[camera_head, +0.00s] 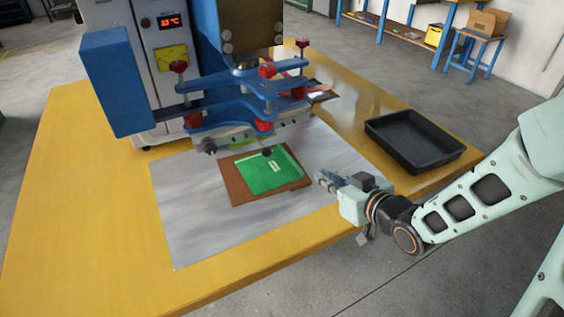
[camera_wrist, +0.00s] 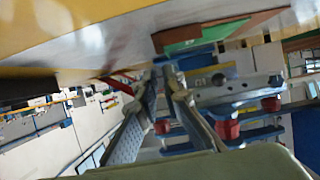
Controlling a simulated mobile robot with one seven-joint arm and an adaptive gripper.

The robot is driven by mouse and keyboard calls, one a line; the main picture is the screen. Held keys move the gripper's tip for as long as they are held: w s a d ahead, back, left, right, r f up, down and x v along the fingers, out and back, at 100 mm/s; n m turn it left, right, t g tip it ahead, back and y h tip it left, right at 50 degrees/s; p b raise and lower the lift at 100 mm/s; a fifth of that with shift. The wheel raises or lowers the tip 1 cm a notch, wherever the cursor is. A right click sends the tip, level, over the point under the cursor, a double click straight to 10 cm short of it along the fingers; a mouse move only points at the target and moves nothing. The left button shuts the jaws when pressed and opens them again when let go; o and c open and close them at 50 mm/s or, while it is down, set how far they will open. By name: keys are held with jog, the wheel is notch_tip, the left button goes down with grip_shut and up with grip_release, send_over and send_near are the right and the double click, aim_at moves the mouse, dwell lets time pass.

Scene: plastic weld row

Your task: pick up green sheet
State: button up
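The green sheet (camera_head: 268,172) lies flat on a brown board (camera_head: 239,189) in the head view, with a small white label on it. My gripper (camera_head: 319,180) is just right of the sheet and board, apart from them, with its fingers pointing left towards them. In the wrist view, the picture is turned over, and my gripper's fingers (camera_wrist: 162,78) show a gap with nothing held in it. The edges of the green sheet (camera_wrist: 187,45) and the brown board (camera_wrist: 200,30) show just beyond the fingertips.
The board rests on a grey metal plate (camera_head: 200,232) on a yellow table (camera_head: 60,230). A blue welding machine (camera_head: 225,110) with red knobs and clamp arms stands close behind and partly above the sheet. A black tray (camera_head: 415,145) sits at right. The table's front left is clear.

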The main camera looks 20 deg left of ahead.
aim_at(297, 164)
jog(key=x, duration=0.1)
jog(key=b+x, duration=0.1)
jog(key=x, duration=0.2)
jog(key=shift+s+a+f, duration=0.25)
jog(key=shift+a+f, duration=0.05)
jog(key=shift+a, duration=0.2)
jog(key=shift+b+x, duration=1.2)
jog(key=shift+x, duration=1.95)
jog(key=shift+r, duration=0.15)
grip_shut()
jog(key=shift+r, duration=0.1)
